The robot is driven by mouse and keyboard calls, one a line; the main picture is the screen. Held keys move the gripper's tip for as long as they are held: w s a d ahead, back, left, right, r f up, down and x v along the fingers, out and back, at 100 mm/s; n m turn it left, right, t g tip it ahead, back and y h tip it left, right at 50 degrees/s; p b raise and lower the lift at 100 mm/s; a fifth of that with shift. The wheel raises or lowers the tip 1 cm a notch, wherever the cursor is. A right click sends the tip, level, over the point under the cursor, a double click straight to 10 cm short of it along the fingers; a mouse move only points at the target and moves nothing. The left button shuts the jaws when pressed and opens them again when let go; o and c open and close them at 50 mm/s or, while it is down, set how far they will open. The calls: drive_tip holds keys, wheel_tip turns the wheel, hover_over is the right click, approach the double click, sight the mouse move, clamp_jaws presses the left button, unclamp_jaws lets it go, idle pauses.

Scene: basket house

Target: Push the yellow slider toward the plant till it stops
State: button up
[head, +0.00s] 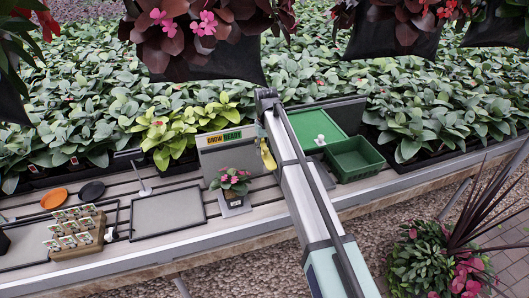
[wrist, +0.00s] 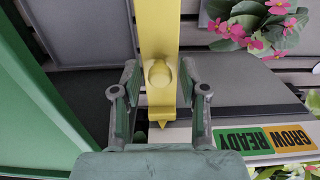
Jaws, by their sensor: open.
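The yellow slider (head: 268,156) shows beside my arm in the head view, left of it and partly hidden. In the wrist view the yellow slider (wrist: 159,30) is an upright bar with a rounded knob and a pointed lower tip. My gripper (wrist: 158,74) is open, with one finger on each side of the knob. Small gaps seem to show, but I cannot tell whether either finger touches. My gripper is hidden behind the arm in the head view. The potted plant (head: 233,181) with pink flowers stands left of the slider; its flowers (wrist: 262,27) are at upper right in the wrist view.
A grey panel (head: 226,150) with a "GROW READY" label stands behind the plant. A green tray (head: 357,155) and a green board (head: 316,125) lie right of my arm. A dark flat tray (head: 168,211) and a block of labelled pegs (head: 76,235) are at left. Hanging baskets (head: 212,58) overhang the bench.

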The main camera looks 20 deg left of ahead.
drive_tip(key=shift+s+a, duration=0.15)
drive_tip(key=s+a+p, duration=0.1)
drive_tip(key=s+a, duration=1)
drive_tip(key=a, duration=0.3)
drive_tip(key=shift+s+a, duration=0.3)
drive_tip(key=shift+s, duration=0.1)
idle(2.8)
drive_tip(key=shift+w+d+p, duration=0.15)
drive_tip(key=shift+p, duration=0.2)
wheel_tip(320, 180, up, 7)
drive_tip(key=p, duration=0.3)
idle(0.5)
